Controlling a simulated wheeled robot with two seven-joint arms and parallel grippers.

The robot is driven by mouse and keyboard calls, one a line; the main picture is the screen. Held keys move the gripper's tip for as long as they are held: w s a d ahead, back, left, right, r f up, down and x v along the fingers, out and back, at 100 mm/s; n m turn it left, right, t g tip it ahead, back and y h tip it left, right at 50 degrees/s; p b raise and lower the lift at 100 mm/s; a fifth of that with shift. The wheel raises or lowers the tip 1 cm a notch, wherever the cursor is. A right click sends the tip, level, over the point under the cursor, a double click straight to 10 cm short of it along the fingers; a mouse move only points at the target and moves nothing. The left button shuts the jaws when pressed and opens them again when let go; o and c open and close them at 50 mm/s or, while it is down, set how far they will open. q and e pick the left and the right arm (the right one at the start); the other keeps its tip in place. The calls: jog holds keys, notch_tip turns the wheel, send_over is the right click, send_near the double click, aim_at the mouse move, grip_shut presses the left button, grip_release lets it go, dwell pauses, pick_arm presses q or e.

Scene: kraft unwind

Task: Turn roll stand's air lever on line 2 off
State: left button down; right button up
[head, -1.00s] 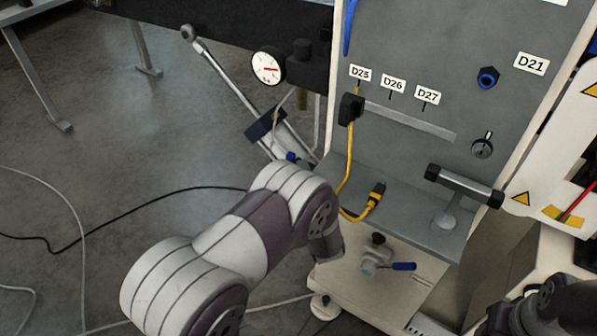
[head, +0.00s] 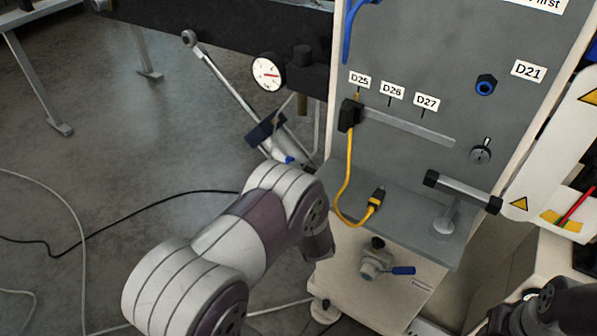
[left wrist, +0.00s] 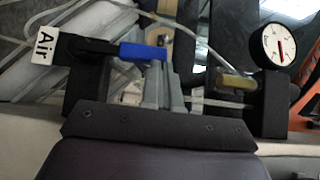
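The air lever, a blue handle (left wrist: 143,51) on a black valve, lies level in the left wrist view. A white "Air" label (left wrist: 44,45) is left of it. My left gripper (left wrist: 165,64) has its grey fingers close together, with the tips at the handle's right end. Whether they touch it I cannot tell. In the head view my left arm hides most of that gripper, and a small blue piece (head: 283,158) shows just above the arm. My right arm enters at the lower right; its fingers do not show.
A round gauge (head: 267,72) sits on the dark beam, and it also shows in the left wrist view (left wrist: 278,45). A grey cabinet (head: 400,60) stands to the right with a yellow cable (head: 349,165). Another blue-handled valve (head: 376,264) sits on its base. Cables cross the floor.

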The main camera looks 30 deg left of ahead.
pick_arm(q)
jog(key=w+a+f+n+g+h+p, duration=0.1)
jog(key=a+f+n+g+h+p, duration=0.3)
jog(key=a, duration=0.9)
notch_tip(320, 180, down, 2)
jog(key=n+h+p, duration=0.2)
jog(key=h+p, duration=0.2)
jog(key=shift+n, duration=0.4)
jog(key=shift+f, duration=0.15)
dwell(0.4)
